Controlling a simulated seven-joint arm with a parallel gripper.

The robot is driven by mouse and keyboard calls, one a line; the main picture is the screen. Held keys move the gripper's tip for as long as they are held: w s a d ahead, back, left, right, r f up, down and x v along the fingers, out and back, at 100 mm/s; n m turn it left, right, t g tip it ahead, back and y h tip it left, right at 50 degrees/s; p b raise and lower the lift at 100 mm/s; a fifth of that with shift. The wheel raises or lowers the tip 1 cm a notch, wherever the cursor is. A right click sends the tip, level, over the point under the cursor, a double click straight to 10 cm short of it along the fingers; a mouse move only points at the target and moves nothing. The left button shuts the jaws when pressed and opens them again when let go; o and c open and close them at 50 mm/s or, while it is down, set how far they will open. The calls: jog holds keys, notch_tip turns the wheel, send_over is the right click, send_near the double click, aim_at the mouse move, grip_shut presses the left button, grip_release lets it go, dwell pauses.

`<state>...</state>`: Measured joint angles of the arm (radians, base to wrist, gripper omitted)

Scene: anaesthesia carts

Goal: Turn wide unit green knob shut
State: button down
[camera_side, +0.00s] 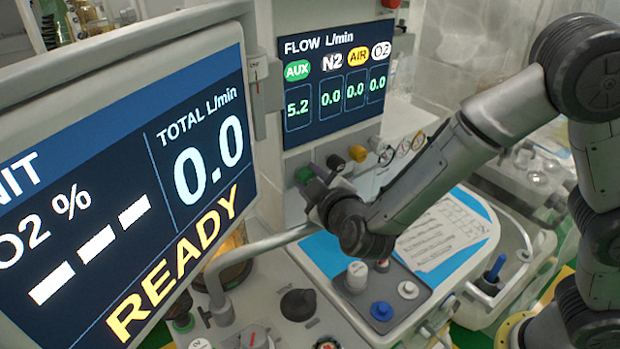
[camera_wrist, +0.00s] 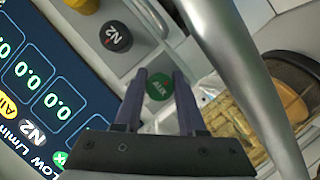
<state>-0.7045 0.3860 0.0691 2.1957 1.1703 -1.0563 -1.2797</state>
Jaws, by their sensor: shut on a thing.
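The wide unit's green knob, labelled AUX, shows in the wrist view (camera_wrist: 159,87) between my two dark fingers. In the side view the green knob (camera_side: 304,175) is partly covered by my gripper (camera_side: 314,178). In the wrist view my gripper (camera_wrist: 160,98) is shut on the green knob, a finger on each side. The wide unit's flow screen (camera_side: 336,80) reads AUX 5.2, and N2, AIR and O2 at 0.0.
A black N2 knob (camera_wrist: 116,37) sits beside the green one. A yellow knob (camera_side: 357,153) is farther along the row. A grey rail (camera_side: 262,246) runs close to my gripper. The big READY screen (camera_side: 130,190) fills the left foreground.

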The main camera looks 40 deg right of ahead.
jog(key=m+y, duration=0.2)
jog(key=m, duration=0.1)
jog(key=shift+m+g, duration=0.3)
jog(key=shift+m, duration=0.1)
jog(key=m+y, duration=0.3)
jog(key=shift+m, duration=0.3)
jog(key=m+y, duration=0.2)
jog(key=m, duration=0.1)
jog(key=shift+a+m, duration=0.1)
jog(key=shift+m, duration=0.2)
jog(key=m+t+y, duration=0.1)
jog(key=m+y, duration=0.1)
jog(key=m, duration=0.2)
jog(key=shift+t+y, duration=0.3)
dwell(0.3)
jog(key=c, duration=0.5)
grip_release()
jog(key=shift+a, duration=0.1)
